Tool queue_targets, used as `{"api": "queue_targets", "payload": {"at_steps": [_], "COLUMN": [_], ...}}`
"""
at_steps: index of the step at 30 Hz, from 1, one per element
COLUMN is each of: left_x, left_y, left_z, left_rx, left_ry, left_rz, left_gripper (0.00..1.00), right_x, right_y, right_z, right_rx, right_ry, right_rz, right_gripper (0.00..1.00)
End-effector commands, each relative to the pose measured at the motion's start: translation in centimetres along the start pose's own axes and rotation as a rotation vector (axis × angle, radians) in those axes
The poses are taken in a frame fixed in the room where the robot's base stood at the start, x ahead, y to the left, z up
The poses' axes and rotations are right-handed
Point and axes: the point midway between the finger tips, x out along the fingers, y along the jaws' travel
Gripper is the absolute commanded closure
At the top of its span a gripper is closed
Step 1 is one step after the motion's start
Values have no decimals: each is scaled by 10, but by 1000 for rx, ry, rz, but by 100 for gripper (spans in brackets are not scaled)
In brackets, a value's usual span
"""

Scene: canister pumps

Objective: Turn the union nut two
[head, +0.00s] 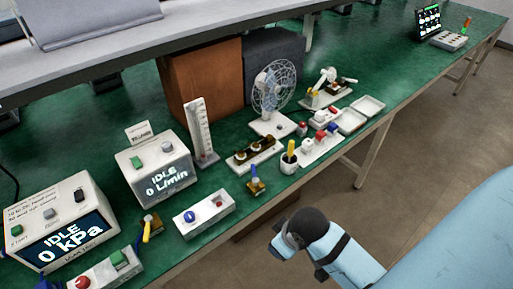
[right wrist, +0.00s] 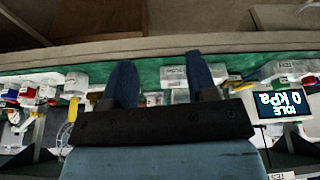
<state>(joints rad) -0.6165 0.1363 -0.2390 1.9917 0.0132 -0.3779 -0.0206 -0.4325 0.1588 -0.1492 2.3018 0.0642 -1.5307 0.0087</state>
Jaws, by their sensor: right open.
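I cannot tell for certain which part is union nut two. A small white base with two round brass-coloured fittings (head: 253,153) stands mid-bench in the head view. My right arm comes in from the right, in front of the bench's near edge. In the right wrist view my right gripper (right wrist: 160,80) shows two dark blue fingers spread apart with nothing held between them. The bench edge and small devices lie beyond the fingertips. In the head view the fingers cannot be made out. My left gripper is not in view.
On the green bench (head: 105,125) stand a kPa display box (head: 58,222), an L/min display box (head: 155,165), yellow-handled valves (head: 255,185), a white switch box (head: 205,213), a caged fan (head: 272,88) and white trays (head: 367,106). Open floor lies right of the bench.

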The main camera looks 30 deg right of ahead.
Motion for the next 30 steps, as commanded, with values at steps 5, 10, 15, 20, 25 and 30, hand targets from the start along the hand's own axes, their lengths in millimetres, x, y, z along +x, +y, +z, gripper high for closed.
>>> {"api": "queue_targets", "payload": {"at_steps": [5, 10, 15, 20, 25, 30], "left_x": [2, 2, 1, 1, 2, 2], "left_y": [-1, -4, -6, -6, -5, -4], "left_z": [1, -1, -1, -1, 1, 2], "left_rx": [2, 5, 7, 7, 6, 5], "left_ry": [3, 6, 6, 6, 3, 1], "left_rz": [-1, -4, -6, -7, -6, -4], "left_gripper": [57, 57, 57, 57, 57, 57], "right_x": [33, 67, 90, 85, 60, 40], "right_y": [16, 44, 96, 159, 218, 250], "right_z": [-40, -97, -177, -252, -311, -338], "right_rx": [-23, -35, -13, 49, 133, 187], "right_ry": [-75, -133, -201, -260, -299, -315], "right_rz": [-6, -6, 8, 24, 26, 19], "right_gripper": [47, 47, 47, 47, 47, 47]}}
